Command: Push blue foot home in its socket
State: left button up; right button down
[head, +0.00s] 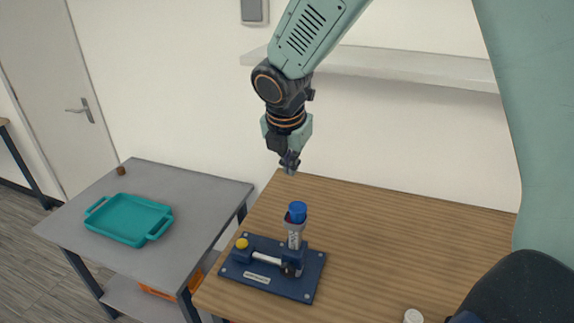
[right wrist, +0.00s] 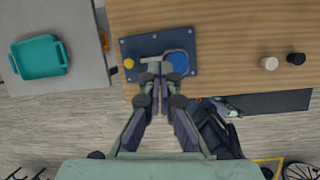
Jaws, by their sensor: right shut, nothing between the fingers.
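The blue foot (head: 297,211) sits at the top of a short upright silver post with a grey collar, which looks like its socket (head: 294,227). The post stands on a dark blue base plate (head: 265,284) on the wooden table. I cannot tell how deep the foot sits. In the right wrist view the foot (right wrist: 179,62) is a round blue top just right of the fingertips. My right gripper (head: 290,164) is shut and empty, pointing down above the foot with a clear gap between them. The right wrist view shows its fingers (right wrist: 157,88) together. My left gripper is not in view.
A yellow knob (head: 241,243) and silver rod lie on the plate's left side. A grey table (head: 195,190) at left holds a teal tray (head: 130,220) and a small brown piece (head: 121,170). A white cap (head: 413,316) stands near the front right. The wooden table's back right is clear.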

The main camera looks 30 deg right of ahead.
jog(key=n, duration=0.1)
jog(key=n+b, duration=0.1)
send_over(297, 203)
jog(key=s+a, duration=0.1)
jog(key=shift+g, duration=0.3)
jog(key=f, duration=0.4)
jog(key=shift+s+a+f, duration=0.15)
jog(key=shift+s+a, duration=0.05)
jog(key=shift+a+f+b, duration=0.25)
jog(key=shift+f+b, duration=0.45)
jog(key=shift+b, duration=0.3)
jog(key=shift+w+f, duration=0.1)
jog(key=shift+f, duration=0.05)
jog(key=shift+w+d, duration=0.15)
jog(key=shift+d, duration=0.1)
